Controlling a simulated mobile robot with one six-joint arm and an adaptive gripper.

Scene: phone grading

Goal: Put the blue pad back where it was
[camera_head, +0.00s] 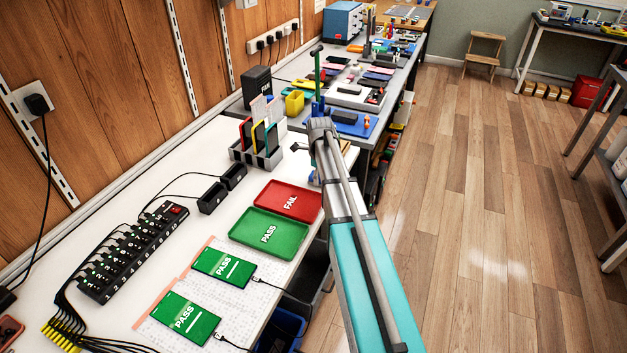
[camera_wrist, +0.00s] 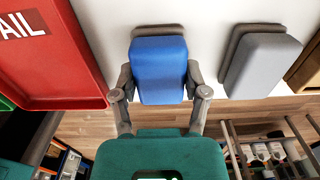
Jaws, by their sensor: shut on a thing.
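The blue pad (camera_wrist: 159,68) is between the two grey fingers of my gripper (camera_wrist: 160,82) in the wrist view. The fingers press on its left and right sides. It is over the white table (camera_wrist: 205,20) close to the table's edge, and a dark band shows along its far end. I cannot tell whether it touches the table. A grey pad (camera_wrist: 264,64) lies on the table to its right, apart from it. In the head view my arm mostly hides the gripper and the pad, just right of the red FAIL tray.
The red FAIL tray (camera_wrist: 55,60) is left of the gripper. The green PASS tray (camera_head: 270,234) adjoins it in the head view. A rack with coloured cards (camera_head: 258,155) stands behind. Two phones showing PASS (camera_head: 224,266) lie on the table nearer the camera. The floor is right of the table edge.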

